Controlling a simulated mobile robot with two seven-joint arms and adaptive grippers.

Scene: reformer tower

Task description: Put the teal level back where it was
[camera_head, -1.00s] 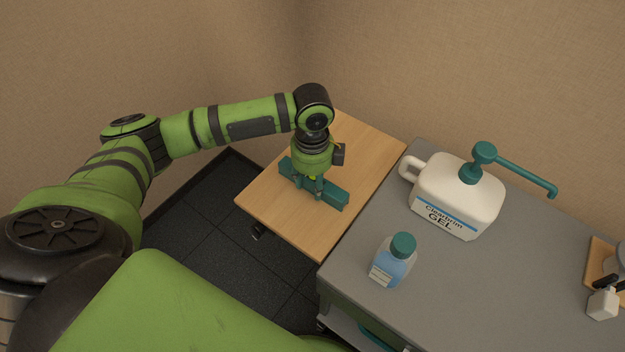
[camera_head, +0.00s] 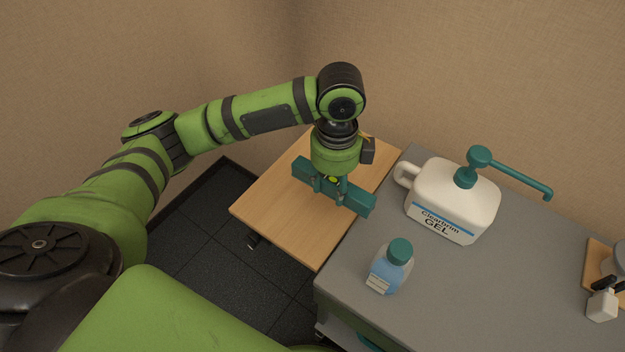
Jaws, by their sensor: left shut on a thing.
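The teal level (camera_head: 357,201) is a long bar in the camera_head view, above the small wooden table (camera_head: 280,215). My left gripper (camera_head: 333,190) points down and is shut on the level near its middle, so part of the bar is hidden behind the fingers. The level looks raised off the wooden top, with its right end close to the grey counter's edge. My right gripper is not in view.
On the grey counter (camera_head: 460,290) stand a white gel jug (camera_head: 455,200) with a teal pump and a blue bottle (camera_head: 390,268) with a teal cap. A wooden tray (camera_head: 598,262) and a small white container (camera_head: 601,305) are at the right edge. Walls close in behind.

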